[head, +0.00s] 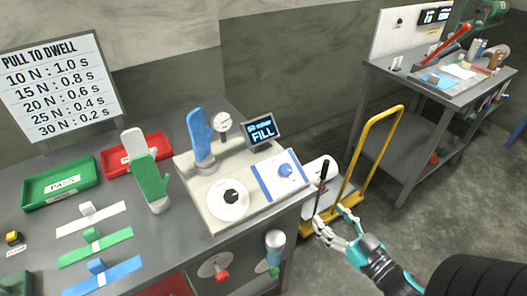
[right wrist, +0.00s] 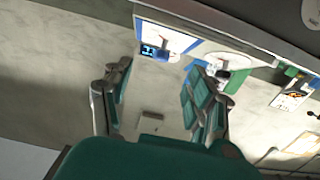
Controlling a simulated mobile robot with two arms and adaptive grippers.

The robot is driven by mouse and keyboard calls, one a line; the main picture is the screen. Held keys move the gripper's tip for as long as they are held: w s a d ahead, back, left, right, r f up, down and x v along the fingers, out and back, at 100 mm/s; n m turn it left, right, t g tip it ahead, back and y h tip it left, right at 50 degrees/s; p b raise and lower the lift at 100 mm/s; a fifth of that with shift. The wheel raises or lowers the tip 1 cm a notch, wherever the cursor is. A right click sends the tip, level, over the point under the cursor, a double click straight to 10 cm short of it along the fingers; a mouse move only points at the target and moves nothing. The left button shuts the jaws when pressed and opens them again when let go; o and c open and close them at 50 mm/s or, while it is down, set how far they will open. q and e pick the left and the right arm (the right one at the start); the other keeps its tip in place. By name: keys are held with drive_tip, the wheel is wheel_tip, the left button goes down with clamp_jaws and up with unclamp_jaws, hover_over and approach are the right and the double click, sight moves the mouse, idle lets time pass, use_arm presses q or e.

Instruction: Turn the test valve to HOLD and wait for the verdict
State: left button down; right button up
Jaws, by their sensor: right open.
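The test rig (head: 215,220) is a pale box on the grey bench. A black knob (head: 232,197) sits on its round white dial, and a blue knob (head: 286,171) sits on a blue-edged plate. I cannot read which is the test valve or its setting. The small display (head: 262,131) reads FILL. The right wrist view shows the black knob (right wrist: 222,74) too. My left gripper is out of view.
A yellow-handled cart (head: 372,150) stands beyond my right gripper. A second bench (head: 412,90) is at the far right.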

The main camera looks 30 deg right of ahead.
sight(287, 169)
drive_tip(key=w+p, duration=0.1)
drive_tip(key=w, duration=0.4)
drive_tip(key=w+a+r+p, duration=0.1)
drive_tip(key=w, duration=0.5)
drive_tip(key=w+a+r+p, duration=0.1)
drive_tip(key=w+p, duration=0.1)
drive_tip(key=w, duration=0.4)
drive_tip(key=shift+w+a+r, duration=0.1)
drive_tip(key=shift+w+a, duration=0.05)
drive_tip(key=shift+a, duration=0.1)
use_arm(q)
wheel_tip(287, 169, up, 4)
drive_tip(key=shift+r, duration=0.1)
use_arm(e)
drive_tip(key=c, duration=1.2)
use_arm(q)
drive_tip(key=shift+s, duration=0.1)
use_arm(e)
drive_tip(key=shift+n+y, duration=0.3)
